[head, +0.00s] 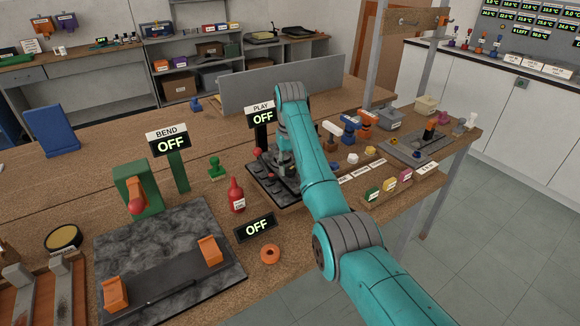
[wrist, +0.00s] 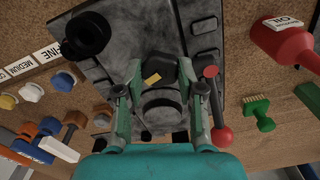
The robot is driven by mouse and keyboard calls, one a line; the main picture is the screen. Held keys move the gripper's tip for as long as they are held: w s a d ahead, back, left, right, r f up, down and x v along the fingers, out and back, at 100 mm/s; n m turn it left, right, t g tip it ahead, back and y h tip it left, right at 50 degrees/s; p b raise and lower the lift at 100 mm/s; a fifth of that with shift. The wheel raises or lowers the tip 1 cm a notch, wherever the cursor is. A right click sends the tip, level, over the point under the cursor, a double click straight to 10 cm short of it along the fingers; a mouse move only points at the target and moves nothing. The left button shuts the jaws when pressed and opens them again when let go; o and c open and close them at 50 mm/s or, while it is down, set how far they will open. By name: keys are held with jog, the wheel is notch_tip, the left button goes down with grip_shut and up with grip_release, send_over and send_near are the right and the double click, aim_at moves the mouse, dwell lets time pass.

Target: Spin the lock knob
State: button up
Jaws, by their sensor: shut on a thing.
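The lock knob looks to be the dark knob with a yellow mark (wrist: 166,70) in the middle of the wrist view, on a dark grey fixture plate (wrist: 205,12). My gripper (wrist: 160,80) has one teal-and-grey finger on each side of it, closed on its sides. In the head view my gripper (head: 285,160) reaches down over the dark fixture (head: 262,172), and my arm hides the knob there. A red-ended lever (wrist: 216,105) stands close beside the right finger in the wrist view.
A black round knob (wrist: 86,35) rises at the plate's upper left. The PLAY sign (head: 262,116) reads OFF. Small coloured parts crowd the bench at right.

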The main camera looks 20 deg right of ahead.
jog(key=n, duration=0.4)
jog(key=shift+n, duration=2.9)
jog(key=o, duration=1.1)
jog(key=shift+o, duration=0.2)
